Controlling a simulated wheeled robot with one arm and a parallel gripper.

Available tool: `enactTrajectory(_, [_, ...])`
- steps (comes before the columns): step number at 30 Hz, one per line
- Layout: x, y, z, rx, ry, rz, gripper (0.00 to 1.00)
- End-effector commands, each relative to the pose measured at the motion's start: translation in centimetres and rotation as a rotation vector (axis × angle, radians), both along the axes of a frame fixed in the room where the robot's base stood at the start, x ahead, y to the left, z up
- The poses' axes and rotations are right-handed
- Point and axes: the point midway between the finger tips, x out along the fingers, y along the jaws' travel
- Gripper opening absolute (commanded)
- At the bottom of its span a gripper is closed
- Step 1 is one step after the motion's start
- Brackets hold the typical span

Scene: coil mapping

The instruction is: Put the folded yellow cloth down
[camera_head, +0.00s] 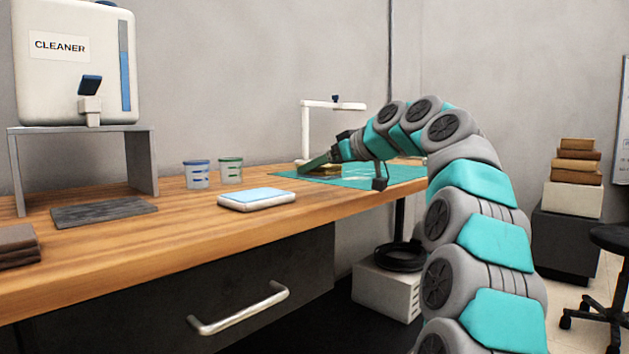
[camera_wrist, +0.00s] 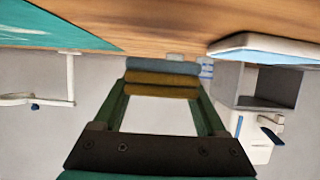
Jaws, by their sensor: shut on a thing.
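My gripper (camera_head: 321,163) is over the teal mat (camera_head: 390,177) on the far part of the wooden bench. In the wrist view, my gripper (camera_wrist: 162,92) has its green fingers on both sides of the folded yellow cloth (camera_wrist: 161,79), shut on it. The cloth also shows in the head view (camera_head: 326,171), low at the mat and partly hidden by the gripper. I cannot tell whether it touches the mat. A blue-grey folded layer (camera_wrist: 162,65) lies against the cloth in the wrist view; I cannot tell whether it is separate.
A white lamp-like stand (camera_head: 304,130) rises behind the mat. Two cups (camera_head: 197,177) and a white-and-blue pad (camera_head: 257,199) are left of it. A cleaner tank (camera_head: 75,80) stands on a grey shelf farther left.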

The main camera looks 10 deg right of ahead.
Motion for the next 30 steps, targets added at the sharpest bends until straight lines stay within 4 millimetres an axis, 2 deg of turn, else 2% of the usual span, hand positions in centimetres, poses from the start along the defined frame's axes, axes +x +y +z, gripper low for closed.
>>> enactTrajectory(3, [1.5, 0.2, -0.1, 0.001, 0.002, -0.002, 0.12])
enactTrajectory(9, [2.5, 0.5, -0.1, 0.000, -0.003, -0.002, 0.12])
enactTrajectory(16, [2.6, 0.5, -0.8, 0.002, 0.000, -0.001, 0.12])
enactTrajectory(25, [2.6, 0.5, -3.5, 0.002, 0.004, 0.000, 0.12])
enactTrajectory(30, [2.6, 0.5, -3.8, 0.000, 0.000, -0.001, 0.12])
